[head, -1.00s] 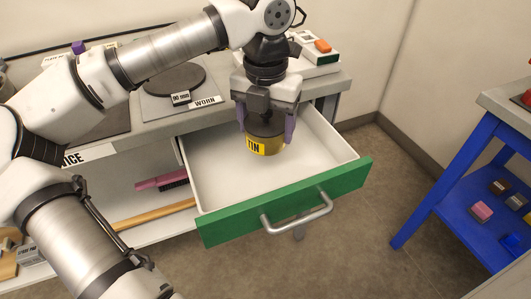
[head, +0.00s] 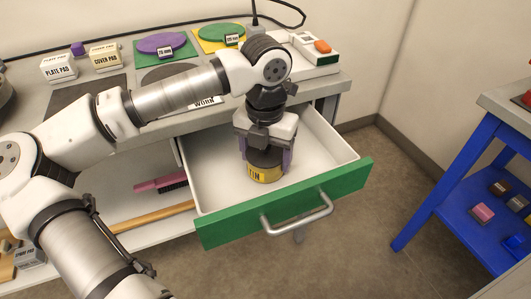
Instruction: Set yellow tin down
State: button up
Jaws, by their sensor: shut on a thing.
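The yellow tin (head: 264,175), with a dark top and a label reading "TIN", is upright inside the open drawer (head: 215,201) with the green front. My gripper (head: 264,160) points down over it and is shut on the tin, with one purple finger on each side. The tin is low in the drawer, close to the white floor. I cannot tell for sure whether its base touches the floor. The fingers hide parts of the tin's sides.
The drawer's green front (head: 285,203) has a metal handle (head: 297,213). Free white floor lies around the tin. The grey worktop (head: 60,125) above holds pads and discs. A blue stand (head: 455,190) is at the right.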

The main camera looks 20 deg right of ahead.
jog(key=o, duration=1)
notch_tip(320, 180, up, 12)
jog(key=shift+r+p, duration=0.15)
jog(key=shift+p, duration=0.5)
